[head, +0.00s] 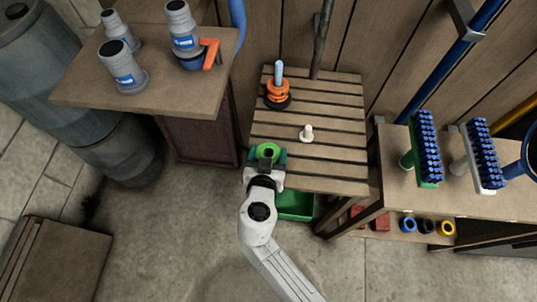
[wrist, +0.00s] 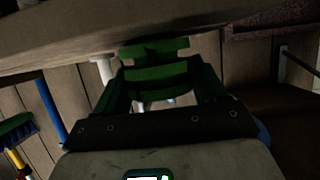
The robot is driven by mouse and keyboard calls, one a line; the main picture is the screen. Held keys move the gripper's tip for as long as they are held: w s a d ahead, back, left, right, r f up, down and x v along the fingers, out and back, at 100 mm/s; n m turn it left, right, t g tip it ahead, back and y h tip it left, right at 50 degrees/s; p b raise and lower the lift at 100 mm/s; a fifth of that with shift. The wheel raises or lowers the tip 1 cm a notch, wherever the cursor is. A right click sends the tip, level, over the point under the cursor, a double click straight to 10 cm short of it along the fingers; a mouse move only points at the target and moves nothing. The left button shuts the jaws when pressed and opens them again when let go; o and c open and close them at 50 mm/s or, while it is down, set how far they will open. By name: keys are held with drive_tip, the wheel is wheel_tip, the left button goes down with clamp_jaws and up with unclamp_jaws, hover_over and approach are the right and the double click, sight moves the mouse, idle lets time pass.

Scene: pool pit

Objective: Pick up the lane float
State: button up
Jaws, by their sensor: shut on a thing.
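My gripper (head: 266,157) is near the front left edge of the slatted wooden table (head: 330,183). Its dark green fingers are on either side of a green ring-shaped lane float (head: 268,147) with a dark centre, and they are shut on it. In the wrist view, the green float (wrist: 155,73) spans the space between the two fingers. I cannot tell whether the float touches the slats. An orange stack of rings (head: 278,92) with a dark base and a light blue peg stands farther back on the table.
A small white fitting (head: 307,133) stands on the slats to the right. A green bin (head: 297,206) sits below the table's front edge. Blue-bristled brushes (head: 425,140) are on the right shelf.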

sight(269, 149)
drive_tip(key=shift+c, duration=1.3)
drive_tip(key=shift+r, duration=0.45)
wheel_tip(269, 149, up, 3)
drive_tip(key=shift+f, duration=0.15)
drive_tip(key=s+d+r, duration=0.3)
drive_tip(key=s+r, duration=0.6)
drive_tip(key=s, duration=0.4)
drive_tip(key=shift+s+d+r+b, duration=0.15)
drive_tip(key=shift+s+r+b, duration=0.1)
drive_tip(key=shift+s+b, duration=0.1)
